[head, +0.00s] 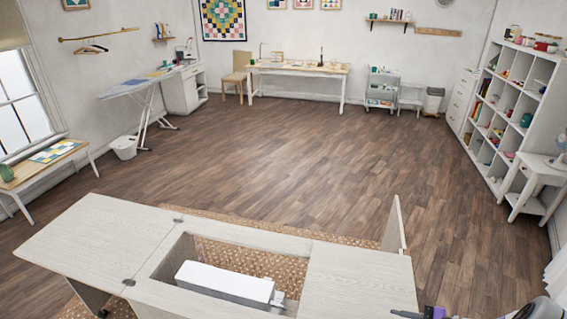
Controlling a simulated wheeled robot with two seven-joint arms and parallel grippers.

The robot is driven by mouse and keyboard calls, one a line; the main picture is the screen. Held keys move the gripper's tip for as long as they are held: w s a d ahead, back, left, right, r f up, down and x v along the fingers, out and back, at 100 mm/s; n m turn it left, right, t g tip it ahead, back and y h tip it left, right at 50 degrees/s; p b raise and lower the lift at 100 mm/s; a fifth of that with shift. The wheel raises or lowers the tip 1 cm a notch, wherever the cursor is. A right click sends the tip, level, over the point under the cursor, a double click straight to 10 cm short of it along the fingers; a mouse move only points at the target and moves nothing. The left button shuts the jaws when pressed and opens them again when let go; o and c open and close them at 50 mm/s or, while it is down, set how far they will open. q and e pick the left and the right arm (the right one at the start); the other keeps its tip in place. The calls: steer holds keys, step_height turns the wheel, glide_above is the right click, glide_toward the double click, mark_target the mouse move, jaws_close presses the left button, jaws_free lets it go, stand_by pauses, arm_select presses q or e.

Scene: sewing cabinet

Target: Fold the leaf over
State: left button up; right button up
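A pale wood sewing cabinet (362,275) stands in the bottom part of the head view. Its leaf (100,238) lies flat out to the left, level with the top. Two dark hinges (178,220) sit along the seam between leaf and top. A white sewing machine (225,282) sits low in the open well of the top. My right gripper (432,312) is just inside the bottom edge, right of the cabinet. It is mostly cut off, so its opening does not show. My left gripper is out of view.
A narrow upright panel (394,228) stands at the cabinet's back right. A woven rug (240,222) lies under the cabinet. The wood floor (290,150) beyond is clear. A white side table (541,180) and shelves (512,110) stand at right, a bench (45,163) at left.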

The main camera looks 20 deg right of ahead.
steer(key=s+a+f+n+g+h+b, duration=0.1)
steer(key=a+f+n+g, duration=0.4)
steer(key=a+f, duration=0.7)
steer(key=s+a+f+n+g+h+b, duration=0.2)
steer(key=a+f+n+g+b, duration=0.3)
steer(key=a+f, duration=0.7)
step_height(320, 180, down, 4)
steer(key=shift+a+r+n+g+h, duration=0.15)
steer(key=shift+a+n+g+h, duration=0.25)
steer(key=shift+n+g+h, duration=0.35)
steer(key=a+f+n, duration=0.1)
steer(key=a, duration=0.1)
steer(key=a+f+n+t+h+b, duration=0.1)
steer(key=a+n, duration=0.1)
steer(key=a+f+n+b, duration=0.1)
steer(key=a+n, duration=0.1)
steer(key=a, duration=0.1)
steer(key=shift+s+f+t, duration=0.15)
steer(key=shift+s+t, duration=0.1)
steer(key=shift+s, duration=0.1)
steer(key=shift+a+n, duration=0.35)
steer(key=shift+a, duration=0.05)
jaws_close()
steer(key=shift+w, duration=0.1)
steer(key=shift+a, duration=0.1)
